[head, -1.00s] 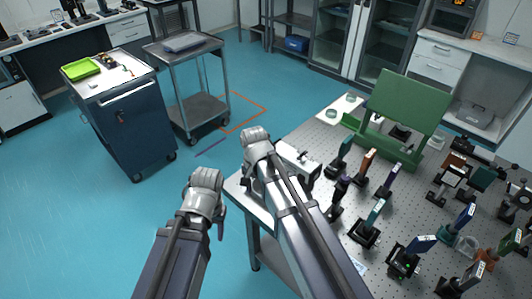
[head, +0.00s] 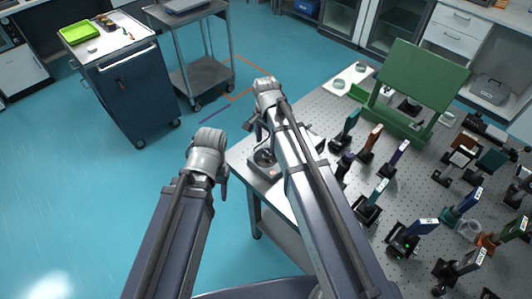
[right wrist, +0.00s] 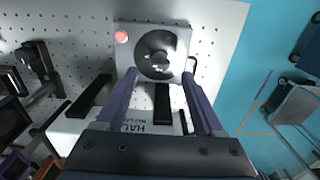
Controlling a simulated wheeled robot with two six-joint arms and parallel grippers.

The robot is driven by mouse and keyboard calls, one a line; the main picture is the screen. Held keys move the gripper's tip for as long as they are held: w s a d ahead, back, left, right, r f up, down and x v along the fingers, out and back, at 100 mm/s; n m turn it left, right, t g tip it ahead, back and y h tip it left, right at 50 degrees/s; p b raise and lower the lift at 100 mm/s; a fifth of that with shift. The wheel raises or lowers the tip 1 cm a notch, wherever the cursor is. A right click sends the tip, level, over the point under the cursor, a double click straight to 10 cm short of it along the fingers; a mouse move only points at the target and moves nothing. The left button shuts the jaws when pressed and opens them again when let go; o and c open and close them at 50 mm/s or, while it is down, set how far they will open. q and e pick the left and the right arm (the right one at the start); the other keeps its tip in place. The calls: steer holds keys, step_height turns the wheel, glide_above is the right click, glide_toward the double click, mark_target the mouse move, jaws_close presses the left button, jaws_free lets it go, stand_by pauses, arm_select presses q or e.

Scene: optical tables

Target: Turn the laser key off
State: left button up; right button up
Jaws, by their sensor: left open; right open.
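A grey key-switch box (right wrist: 181,41) with a red button (right wrist: 121,37) and a round black dial (right wrist: 157,55) lies on the optical table. My right gripper (right wrist: 161,78) is open over the box, one finger on each side of the dial's near part. Nothing is seen held, and I cannot tell whether the fingers touch the dial. My left gripper (head: 223,182) hangs left of the table, mostly hidden by its arm.
A white lettered housing (right wrist: 85,128) lies by the box, below my fingers. Several optic mounts (head: 367,208) and a green board (head: 425,82) stand on the perforated table (head: 318,105) to the right.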

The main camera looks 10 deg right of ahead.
mark_target(266, 151)
step_height(266, 151, down, 5)
steer(key=b, duration=0.3)
steer(key=shift+r+b, duration=0.2)
steer(key=shift+b, duration=0.1)
jaws_close()
